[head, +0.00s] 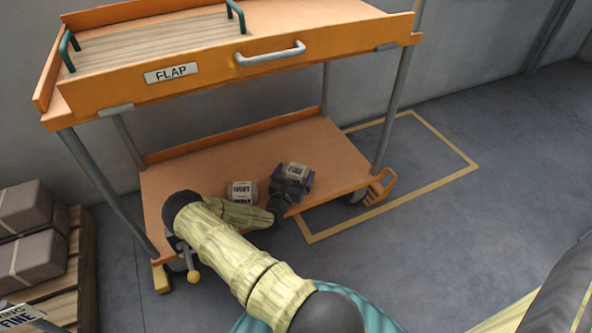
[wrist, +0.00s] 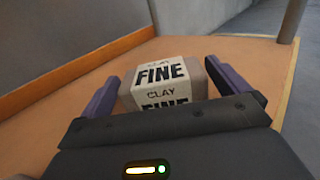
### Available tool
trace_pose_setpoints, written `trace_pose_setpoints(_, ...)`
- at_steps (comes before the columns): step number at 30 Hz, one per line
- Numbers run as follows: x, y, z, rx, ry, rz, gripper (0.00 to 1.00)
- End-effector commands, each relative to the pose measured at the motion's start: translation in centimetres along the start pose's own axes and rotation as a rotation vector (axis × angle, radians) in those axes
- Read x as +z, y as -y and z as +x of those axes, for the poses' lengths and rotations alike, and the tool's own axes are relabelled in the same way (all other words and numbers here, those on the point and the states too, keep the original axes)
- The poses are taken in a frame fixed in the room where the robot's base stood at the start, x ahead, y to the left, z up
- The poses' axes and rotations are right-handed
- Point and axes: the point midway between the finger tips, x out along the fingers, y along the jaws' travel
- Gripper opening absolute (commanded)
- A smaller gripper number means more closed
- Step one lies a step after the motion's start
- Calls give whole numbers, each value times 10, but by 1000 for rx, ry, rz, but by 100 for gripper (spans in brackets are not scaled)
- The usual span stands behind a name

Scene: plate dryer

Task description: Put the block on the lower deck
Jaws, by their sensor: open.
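The block (head: 297,169), a pale one with a "CLAY FINE" label, is on the orange lower deck (head: 330,150) of the cart, toward its right front. In the wrist view the block (wrist: 165,75) appears to rest on the deck (wrist: 240,50). My gripper (head: 293,181) is open at the block. In the wrist view its purple fingers (wrist: 162,72) stand on either side of the block, with small gaps visible. The block's underside is hidden by the gripper body.
A pinkish labelled item (head: 241,190) sits on the lower deck left of my gripper. The upper deck has an orange flap (head: 230,72) with a handle. Stacked grey blocks (head: 30,235) stand on a pallet at left. Cart posts border the deck.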

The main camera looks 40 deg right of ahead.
Motion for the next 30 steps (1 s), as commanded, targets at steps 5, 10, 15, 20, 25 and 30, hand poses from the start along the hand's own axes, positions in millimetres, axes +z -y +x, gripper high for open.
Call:
trace_pose_setpoints(5, 6, -1, -34, 3, -2, -4, 100)
trace_pose_setpoints(10, 5, -1, -68, 4, -2, -4, 100)
trace_pose_setpoints(15, 4, 0, -94, 2, -1, -3, 100)
trace_pose_setpoints(20, 2, 0, -104, 0, 0, -2, 100)
trace_pose_setpoints(25, 1, 0, -104, 2, 0, -1, 100)
trace_pose_setpoints(30, 1, 0, -104, 2, 0, -1, 100)
